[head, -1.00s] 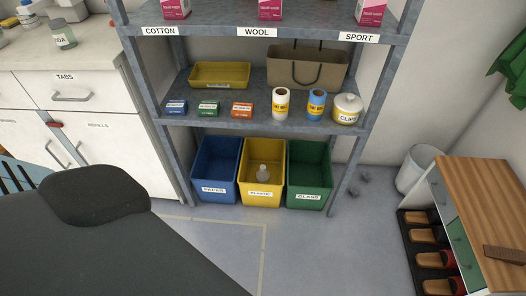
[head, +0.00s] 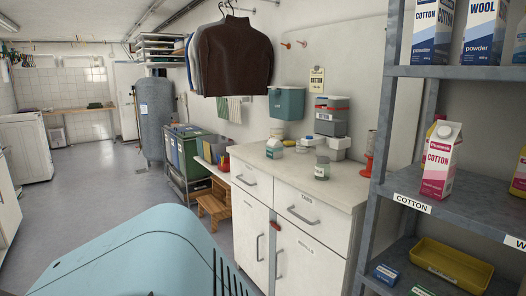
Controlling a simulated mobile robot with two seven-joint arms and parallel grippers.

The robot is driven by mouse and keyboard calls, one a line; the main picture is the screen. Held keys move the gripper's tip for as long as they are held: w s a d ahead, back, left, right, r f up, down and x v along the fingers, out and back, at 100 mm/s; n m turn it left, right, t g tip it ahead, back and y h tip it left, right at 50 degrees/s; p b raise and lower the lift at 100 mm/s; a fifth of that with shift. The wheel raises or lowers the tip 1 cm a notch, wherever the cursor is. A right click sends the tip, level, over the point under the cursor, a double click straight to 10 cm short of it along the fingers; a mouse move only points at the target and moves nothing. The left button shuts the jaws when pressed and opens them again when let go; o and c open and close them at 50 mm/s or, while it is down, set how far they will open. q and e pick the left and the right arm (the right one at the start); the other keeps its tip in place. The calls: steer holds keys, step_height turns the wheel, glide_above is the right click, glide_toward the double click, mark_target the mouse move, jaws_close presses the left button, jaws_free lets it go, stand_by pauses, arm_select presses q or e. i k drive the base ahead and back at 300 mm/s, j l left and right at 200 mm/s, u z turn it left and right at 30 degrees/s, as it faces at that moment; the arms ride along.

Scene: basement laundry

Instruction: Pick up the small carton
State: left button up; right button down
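A larger pink and white COTTON carton (head: 440,160) stands upright on the grey shelf unit at the right. I cannot tell from the picture alone which one the task means. Neither of my grippers is in view.
The shelf post (head: 371,190) rises beside the counter. A wooden step stool (head: 214,203) stands left of the cabinet. Open floor (head: 110,185) lies left.

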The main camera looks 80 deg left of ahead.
mark_target(272, 153)
steer(key=k+j+u, duration=0.1)
steer(key=u, duration=2.25)
